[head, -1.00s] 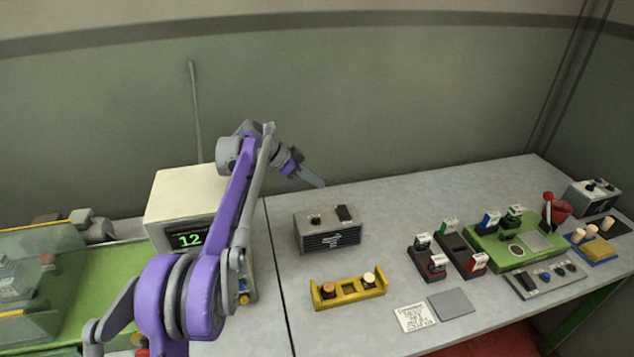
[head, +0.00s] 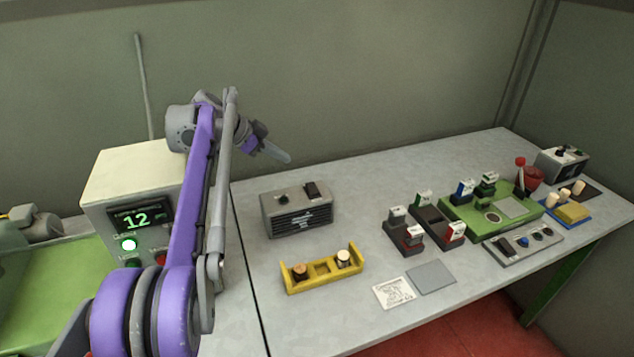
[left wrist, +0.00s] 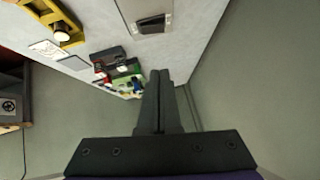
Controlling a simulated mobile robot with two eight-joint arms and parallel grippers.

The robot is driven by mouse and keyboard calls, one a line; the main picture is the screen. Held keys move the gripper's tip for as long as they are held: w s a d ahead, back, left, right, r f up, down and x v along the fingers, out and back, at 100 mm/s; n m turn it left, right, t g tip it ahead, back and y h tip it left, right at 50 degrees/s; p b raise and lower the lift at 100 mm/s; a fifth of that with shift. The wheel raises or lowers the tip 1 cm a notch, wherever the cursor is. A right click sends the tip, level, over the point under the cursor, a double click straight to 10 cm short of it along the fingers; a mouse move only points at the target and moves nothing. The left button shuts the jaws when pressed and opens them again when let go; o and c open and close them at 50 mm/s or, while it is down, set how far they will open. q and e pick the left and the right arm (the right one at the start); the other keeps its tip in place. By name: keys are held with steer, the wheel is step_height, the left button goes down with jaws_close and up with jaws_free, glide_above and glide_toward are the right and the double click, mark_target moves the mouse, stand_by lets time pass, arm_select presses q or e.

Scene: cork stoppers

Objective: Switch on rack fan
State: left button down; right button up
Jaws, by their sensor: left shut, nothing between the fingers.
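A grey box with a slatted front (head: 297,217), which looks like the fan unit, stands on the table behind a yellow rack. Its top has a dark rocker switch (head: 313,190) and a small dark knob (head: 283,199). My left gripper (head: 286,158) is shut and empty, in the air above and behind the box. In the left wrist view, its closed fingers (left wrist: 160,74) point past the box's top (left wrist: 140,6), where the rocker switch (left wrist: 151,24) shows at the top edge. I cannot tell whether the fan runs. My right gripper is not in view.
The yellow rack (head: 322,274) holds corks in front of the box. A white control box (head: 106,217) with a lit green button stands at left. Black holders, a green tray (head: 470,222) and a grey switch panel (head: 528,244) lie to the right. A wall rises behind.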

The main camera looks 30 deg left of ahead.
arm_select(q)
glide_above(312, 189)
steer(key=s+a, duration=0.1)
step_height(312, 189, down, 7)
steer(key=shift+s+a+r+b, duration=0.1)
steer(key=shift+a+r+b, duration=0.05)
steer(key=shift+b, duration=0.15)
steer(key=f, duration=0.3)
steer(key=shift+w+a+f, duration=0.2)
steer(key=shift+w, duration=0.15)
steer(key=shift+f, duration=0.4)
